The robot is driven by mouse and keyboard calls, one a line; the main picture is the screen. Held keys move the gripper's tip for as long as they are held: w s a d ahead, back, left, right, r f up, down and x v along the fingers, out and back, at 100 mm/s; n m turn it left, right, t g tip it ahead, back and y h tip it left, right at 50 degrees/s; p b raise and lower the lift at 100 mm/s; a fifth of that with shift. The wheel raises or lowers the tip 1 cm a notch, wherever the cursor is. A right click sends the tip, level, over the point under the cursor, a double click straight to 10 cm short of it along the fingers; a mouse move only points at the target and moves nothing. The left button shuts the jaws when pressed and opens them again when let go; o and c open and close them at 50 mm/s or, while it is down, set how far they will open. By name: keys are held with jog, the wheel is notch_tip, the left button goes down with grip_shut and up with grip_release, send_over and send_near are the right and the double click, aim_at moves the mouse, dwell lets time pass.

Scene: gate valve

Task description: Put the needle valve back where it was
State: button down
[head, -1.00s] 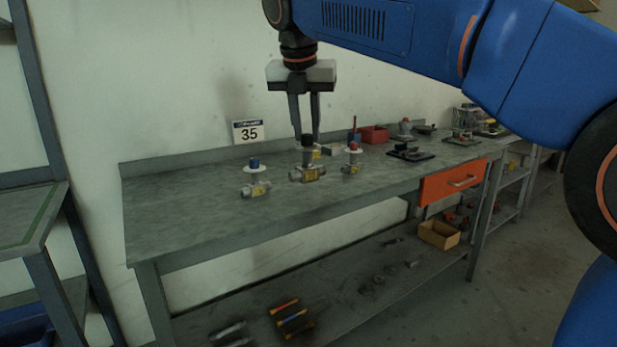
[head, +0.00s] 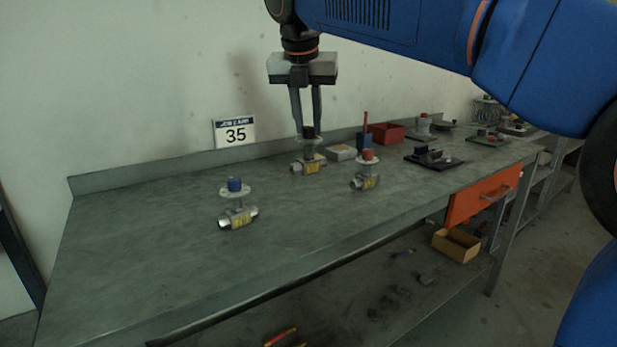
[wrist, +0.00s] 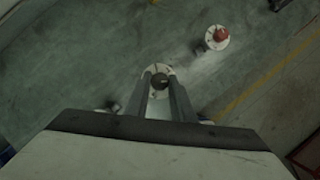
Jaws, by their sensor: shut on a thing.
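My gripper (head: 308,130) is shut on the black knob of a grey valve (head: 310,168) with a yellow label and a pale round flange. The held valve is upright; I cannot tell whether its base touches the bench. Its black knob also shows between the fingers in the wrist view (wrist: 159,81), where the fingers and gripper body hide most of its body. A similar valve with a blue knob (head: 238,215) stands at the front left. Another with a red knob (head: 366,181) stands to the right and also shows in the wrist view (wrist: 217,38). No label names the needle valve legibly.
The grey bench (head: 150,255) has wide clear room on the left. A small grey block (head: 341,152), a red bin (head: 387,133) and a dark fixture (head: 432,159) lie right of the held valve.

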aim_at(308, 153)
jog(key=shift+f, duration=4.2)
jog(key=c, duration=1.5)
grip_release()
jog(key=v, duration=1.2)
